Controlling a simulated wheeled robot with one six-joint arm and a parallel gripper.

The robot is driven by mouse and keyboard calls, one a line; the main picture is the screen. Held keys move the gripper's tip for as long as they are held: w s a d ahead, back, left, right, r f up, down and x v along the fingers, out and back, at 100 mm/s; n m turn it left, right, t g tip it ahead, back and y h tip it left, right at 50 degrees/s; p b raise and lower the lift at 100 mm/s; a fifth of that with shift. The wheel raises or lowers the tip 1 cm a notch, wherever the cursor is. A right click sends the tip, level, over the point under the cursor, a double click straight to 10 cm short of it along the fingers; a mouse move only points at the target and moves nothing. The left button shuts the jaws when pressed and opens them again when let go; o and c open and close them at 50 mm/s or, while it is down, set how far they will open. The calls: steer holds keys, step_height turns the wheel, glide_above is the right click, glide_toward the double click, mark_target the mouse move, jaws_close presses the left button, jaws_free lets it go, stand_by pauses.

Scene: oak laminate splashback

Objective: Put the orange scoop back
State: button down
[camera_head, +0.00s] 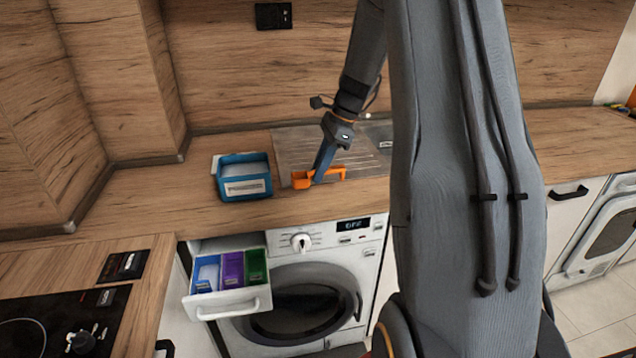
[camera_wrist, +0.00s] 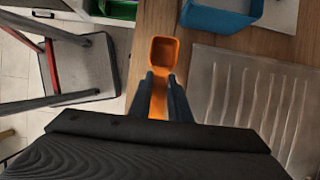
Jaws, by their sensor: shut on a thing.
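The orange scoop (camera_head: 303,180) is at the front edge of the metal drainer on the counter, its cup pointing left in the head view. My gripper (camera_head: 319,178) is shut on its handle. In the wrist view my gripper (camera_wrist: 160,88) has a finger on each side of the orange handle, and the scoop's square cup (camera_wrist: 163,52) shows beyond the fingertips and looks empty. A blue open box (camera_head: 244,178) with a pale label stands on the counter to the left of the scoop. I cannot tell whether the scoop touches the counter.
Below, the washing machine's detergent drawer (camera_head: 228,303) is pulled out, with blue, purple and green compartments. The ribbed drainer (camera_head: 290,150) lies behind the scoop. A hob (camera_head: 60,320) is at the lower left. The counter between box and front edge is narrow.

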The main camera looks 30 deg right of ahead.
steer(key=shift+f+p, duration=0.6)
steer(key=shift+f, duration=1.8)
steer(key=c, duration=1.7)
jaws_free()
steer(key=shift+f, duration=0.1)
steer(key=shift+o, duration=0.2)
steer(key=b+v, duration=0.3)
steer(key=v, duration=0.8)
steer(key=shift+r, duration=0.3)
steer(key=shift+s+r, duration=0.1)
steer(key=shift+r, duration=0.1)
steer(key=s+a+f+n+h, duration=0.2)
steer(key=s+a+f+n, duration=0.2)
steer(key=s+a+n, duration=0.6)
steer(key=s+a+f+n+h, duration=0.2)
steer(key=s+a+f+n, duration=0.3)
steer(key=s+a+n, duration=0.6)
steer(key=shift+s+a, duration=0.2)
steer(key=shift+a, duration=0.1)
